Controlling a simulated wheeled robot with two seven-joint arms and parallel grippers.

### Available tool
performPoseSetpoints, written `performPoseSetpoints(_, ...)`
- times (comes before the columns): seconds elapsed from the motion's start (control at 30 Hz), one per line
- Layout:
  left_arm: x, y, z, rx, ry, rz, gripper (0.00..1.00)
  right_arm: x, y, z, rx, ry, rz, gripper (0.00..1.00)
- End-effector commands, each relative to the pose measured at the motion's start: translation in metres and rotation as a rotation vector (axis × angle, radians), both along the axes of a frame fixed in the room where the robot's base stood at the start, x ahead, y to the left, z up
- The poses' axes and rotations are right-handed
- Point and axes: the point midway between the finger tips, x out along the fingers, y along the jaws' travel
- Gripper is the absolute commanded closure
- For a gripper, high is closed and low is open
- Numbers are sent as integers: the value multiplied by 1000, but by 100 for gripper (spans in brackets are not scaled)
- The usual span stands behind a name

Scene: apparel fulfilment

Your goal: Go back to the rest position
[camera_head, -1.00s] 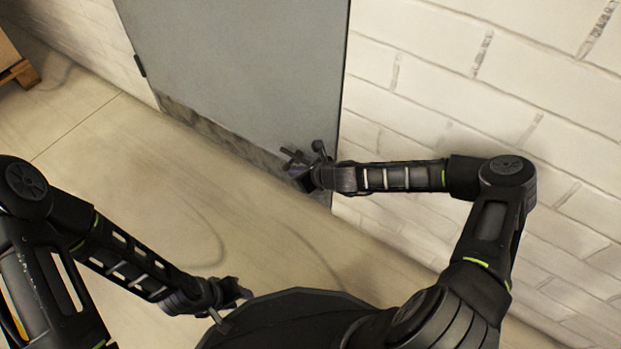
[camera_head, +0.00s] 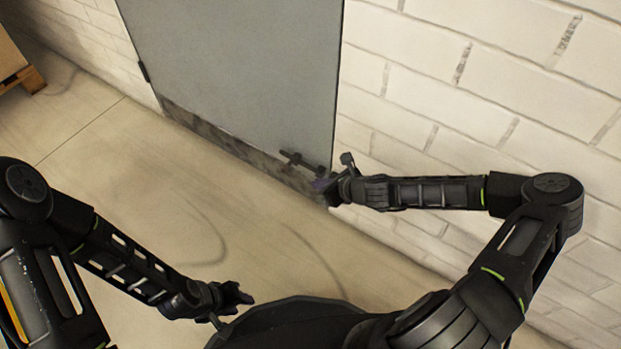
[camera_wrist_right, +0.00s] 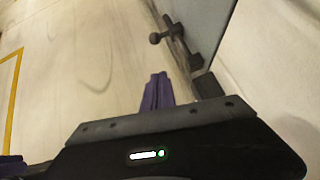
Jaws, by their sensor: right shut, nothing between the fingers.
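My right gripper (camera_head: 324,188) is beside the grey door's lower right part, near the black door handle (camera_head: 303,162). Its dark purple fingers (camera_wrist_right: 157,92) are together and empty in the right wrist view. The handle also shows in the wrist view (camera_wrist_right: 178,38), ahead of the fingers and apart from them. My left gripper (camera_head: 238,297) hangs low over the floor in front of my body; its fingers are too small and dark to judge.
The grey door (camera_head: 235,75) stands in a white block wall (camera_head: 440,85), which runs close along my right arm. A box on a wooden pallet (camera_head: 25,80) is at the far left. The pale floor (camera_head: 130,170) is clear; a yellow line (camera_wrist_right: 12,95) crosses it in the wrist view.

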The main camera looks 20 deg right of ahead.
Motion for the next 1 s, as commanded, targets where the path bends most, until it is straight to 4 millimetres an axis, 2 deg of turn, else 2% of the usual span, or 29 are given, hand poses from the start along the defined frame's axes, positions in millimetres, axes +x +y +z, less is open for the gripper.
performPoseSetpoints(0.13, -1, 0, 5, -1, 3, -1, 64, -6, -3, 7, 0, 0, 0, 100)
performPoseSetpoints(0.73, -1, 0, 4, -1, 3, -1, 64, -8, -1, 6, -5, 0, 10, 100)
performPoseSetpoints(0.87, -1, 0, 4, -1, 3, -1, 64, -17, 18, 1, -55, -10, 101, 100)
performPoseSetpoints(0.97, -1, 0, 4, -1, 3, -1, 64, -38, 51, -9, -151, -33, 274, 100)
performPoseSetpoints(1.0, -1, 0, 4, -1, 3, -1, 64, -51, 66, -14, -205, -49, 374, 100)
